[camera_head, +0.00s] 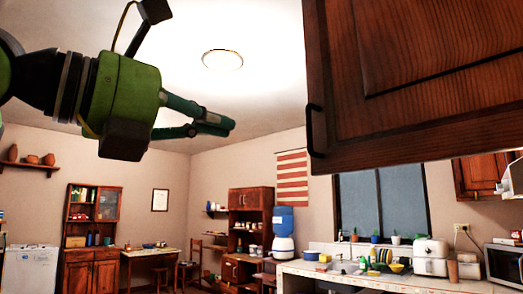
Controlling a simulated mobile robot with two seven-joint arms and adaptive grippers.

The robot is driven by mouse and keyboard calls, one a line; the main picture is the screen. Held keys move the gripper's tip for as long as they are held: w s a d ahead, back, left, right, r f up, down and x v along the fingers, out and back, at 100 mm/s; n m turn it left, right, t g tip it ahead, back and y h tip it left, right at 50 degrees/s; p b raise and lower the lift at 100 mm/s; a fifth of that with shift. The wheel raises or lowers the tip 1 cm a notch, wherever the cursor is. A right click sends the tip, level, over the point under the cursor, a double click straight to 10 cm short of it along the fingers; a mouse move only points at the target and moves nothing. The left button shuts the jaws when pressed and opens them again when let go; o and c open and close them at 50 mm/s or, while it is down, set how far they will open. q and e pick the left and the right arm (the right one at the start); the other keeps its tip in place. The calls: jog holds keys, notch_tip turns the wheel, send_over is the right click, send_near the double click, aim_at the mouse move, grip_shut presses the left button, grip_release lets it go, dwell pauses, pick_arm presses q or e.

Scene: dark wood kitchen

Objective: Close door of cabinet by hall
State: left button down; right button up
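The cabinet door (430,60) is a large dark reddish-brown wood panel, very close in the upper right of the head view. A black bar handle (315,130) sits at its lower left edge. The door's hinge side and the cabinet body behind it run out of view, so I cannot tell its angle for certain. My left gripper (226,126) reaches in from the left with a green wrist. Its fingertips are together and empty, in the air left of the handle and apart from the door. My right gripper is not in view.
A counter (400,284) with dishes, a toaster (430,257) and a microwave (504,262) runs along the lower right below the door. A water dispenser (284,235), wooden shelves (250,212) and a hutch (92,235) stand farther back. The air between gripper and door is clear.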

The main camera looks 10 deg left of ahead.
pick_arm(q)
jog(key=p+x, duration=0.6)
jog(key=x, duration=0.8)
jog(key=shift+w, duration=0.25)
